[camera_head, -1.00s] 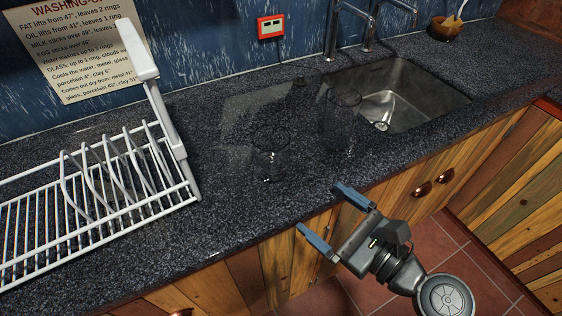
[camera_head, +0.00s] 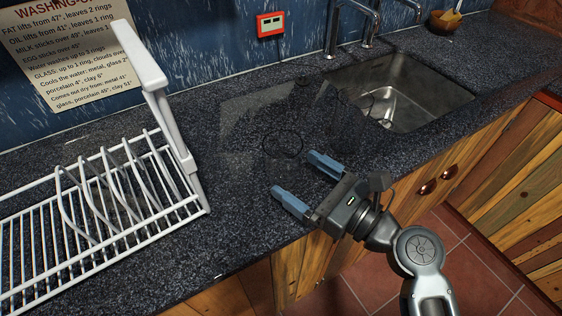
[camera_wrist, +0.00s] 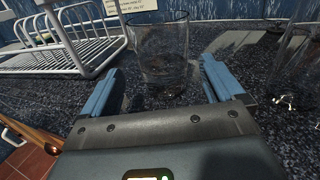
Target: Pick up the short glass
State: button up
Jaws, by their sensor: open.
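The short glass (camera_head: 281,146) is clear and stands upright on the dark speckled counter (camera_head: 235,225). In the wrist view the short glass (camera_wrist: 160,48) is just ahead of and between the blue fingers. My gripper (camera_head: 300,180) is open and empty over the counter's front part, with its fingertips pointing towards the glass. In the wrist view my gripper (camera_wrist: 155,80) has a finger on each side. I cannot tell whether the glass base is between the fingertips. A taller clear glass (camera_head: 350,128) stands to the right of the short one.
A white dish rack (camera_head: 60,230) stands at the left. A metal sink (camera_head: 420,95) with taps is at the right rear. A wooden bowl (camera_head: 445,22) sits beyond the sink. A red wall device (camera_head: 270,24) hangs on the blue wall. Wooden cabinets lie below the counter edge.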

aim_at(298, 155)
jog(key=x, duration=0.5)
jog(key=shift+w+d+f, duration=0.1)
jog(key=shift+w, duration=0.15)
jog(key=c, duration=1.3)
jog(key=shift+r+p, duration=0.25)
jog(key=shift+p, duration=0.05)
jog(key=shift+r+p, duration=0.35)
jog(key=shift+r, duration=1.3)
jog(key=shift+d+r, duration=0.15)
jog(key=shift+r, duration=0.2)
jog(key=shift+s+d+r, duration=0.1)
jog(key=shift+d+r, duration=1)
jog(key=shift+d, duration=0.75)
jog(key=shift+s+d+r, duration=0.1)
jog(key=shift+d+r, duration=0.95)
jog(key=shift+d, duration=0.85)
jog(key=shift+s+d+r, duration=0.1)
jog(key=shift+d+r, duration=1)
jog(key=shift+d, duration=0.75)
